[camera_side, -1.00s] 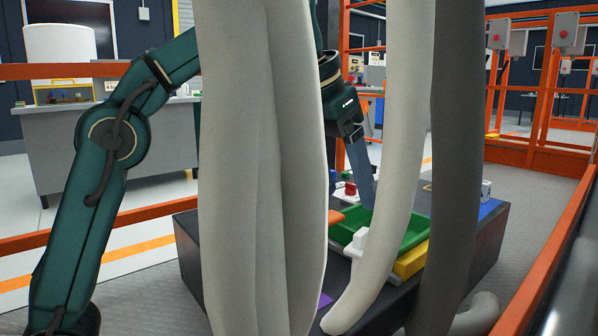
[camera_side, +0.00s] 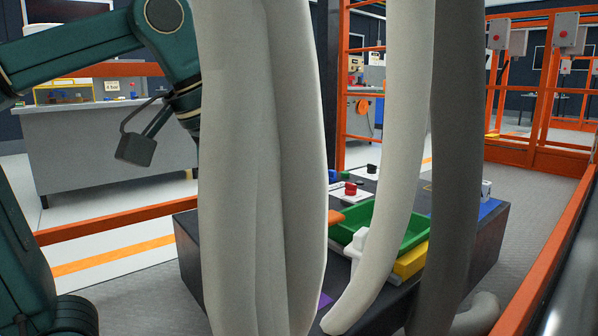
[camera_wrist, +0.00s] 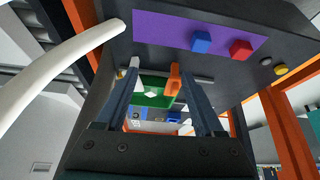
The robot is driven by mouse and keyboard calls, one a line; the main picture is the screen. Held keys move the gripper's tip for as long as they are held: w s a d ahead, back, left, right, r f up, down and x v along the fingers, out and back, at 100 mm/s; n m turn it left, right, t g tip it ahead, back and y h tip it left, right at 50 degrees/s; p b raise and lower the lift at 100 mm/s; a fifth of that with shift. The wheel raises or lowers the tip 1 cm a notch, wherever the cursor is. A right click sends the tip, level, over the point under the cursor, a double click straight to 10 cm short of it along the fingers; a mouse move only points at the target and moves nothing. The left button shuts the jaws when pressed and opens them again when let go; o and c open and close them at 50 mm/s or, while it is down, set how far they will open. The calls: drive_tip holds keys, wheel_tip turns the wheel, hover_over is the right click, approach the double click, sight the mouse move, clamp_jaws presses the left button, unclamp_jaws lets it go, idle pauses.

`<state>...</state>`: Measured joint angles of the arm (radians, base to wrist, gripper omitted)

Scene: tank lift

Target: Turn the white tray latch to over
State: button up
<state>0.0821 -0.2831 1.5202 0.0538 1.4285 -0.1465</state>
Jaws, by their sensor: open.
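The white latch (camera_side: 357,246) stands at the near edge of the green tray (camera_side: 405,231) in the side view, partly behind a pale hose. An orange latch (camera_side: 335,216) is at the tray's left. In the wrist view the green tray (camera_wrist: 151,99) lies beyond and between my fingers. The orange latch (camera_wrist: 174,79) shows near the right finger; a white piece (camera_wrist: 134,62), likely the white latch, shows near the left fingertip. My gripper (camera_wrist: 159,72) is open and empty, apart from the tray. In the side view it is hidden behind the thick hoses.
Thick pale hoses (camera_side: 255,160) hang across the side view. A yellow block (camera_side: 410,262) sits beside the tray. A red button (camera_side: 350,188) is behind it. The wrist view shows a purple mat (camera_wrist: 180,30) with a blue cube (camera_wrist: 201,42) and a red cube (camera_wrist: 240,49).

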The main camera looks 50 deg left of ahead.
drive_tip(key=s+f, duration=0.7)
drive_tip(key=f, duration=0.6)
drive_tip(key=shift+s+a+f+m, duration=0.2)
drive_tip(key=shift+a+f+m, duration=0.15)
drive_tip(key=shift+a+m, duration=0.05)
